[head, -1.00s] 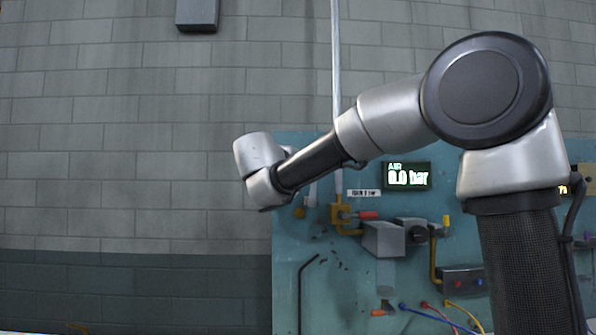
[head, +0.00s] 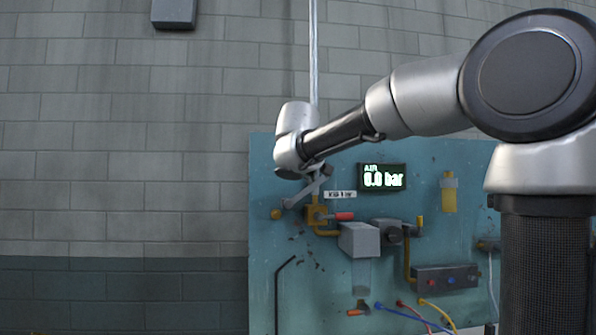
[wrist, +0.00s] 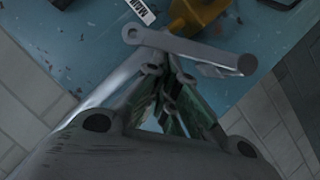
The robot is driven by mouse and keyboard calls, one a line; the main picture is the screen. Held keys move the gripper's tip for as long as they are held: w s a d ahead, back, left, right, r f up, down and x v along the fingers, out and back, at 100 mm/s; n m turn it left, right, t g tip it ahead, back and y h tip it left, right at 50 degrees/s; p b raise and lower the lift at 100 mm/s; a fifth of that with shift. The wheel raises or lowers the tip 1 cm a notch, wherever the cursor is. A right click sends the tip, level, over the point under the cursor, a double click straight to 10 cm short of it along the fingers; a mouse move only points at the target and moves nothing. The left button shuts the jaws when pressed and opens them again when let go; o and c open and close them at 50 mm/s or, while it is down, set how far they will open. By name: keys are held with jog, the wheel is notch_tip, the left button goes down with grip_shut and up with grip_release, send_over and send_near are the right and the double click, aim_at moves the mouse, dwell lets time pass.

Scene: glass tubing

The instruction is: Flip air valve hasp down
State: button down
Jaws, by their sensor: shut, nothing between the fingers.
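The air valve is a yellow body (head: 317,215) with a red handle (head: 344,217) pointing right on the teal panel; part of its yellow body shows at the top of the wrist view (wrist: 200,14). A grey bar with round ends, which looks like the hasp (head: 305,190), slants up to the right just above the valve. In the wrist view this hasp (wrist: 190,48) lies across, just beyond my fingertips. My gripper (wrist: 170,88) is shut and empty, close to the hasp; I cannot tell if they touch. In the head view my wrist mostly hides the fingers.
An air display (head: 383,178) reading 0.0 bar sits right of the valve. A grey box (head: 359,240) and a grey unit with coloured knobs (head: 446,281) are mounted lower right. Coloured hoses run below. A vertical pipe (head: 314,50) rises above the panel.

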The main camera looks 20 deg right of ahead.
aim_at(318, 182)
jog(key=d+f+m+y, duration=0.2)
jog(key=d, duration=0.1)
jog(key=shift+s+f+m, duration=0.25)
jog(key=shift+s+m, duration=0.05)
jog(key=shift+m, duration=0.1)
jog(key=shift+s+d+f+m+y, duration=0.1)
jog(key=shift+d+f+m+y, duration=0.2)
jog(key=shift+f+m+y, duration=0.2)
jog(key=shift+d+f+m+y, duration=0.3)
jog(key=shift+f+m+y, duration=0.1)
jog(key=shift+f, duration=0.2)
jog(key=v, duration=1.2)
jog(key=shift+f, duration=0.2)
jog(key=shift+s, duration=0.1)
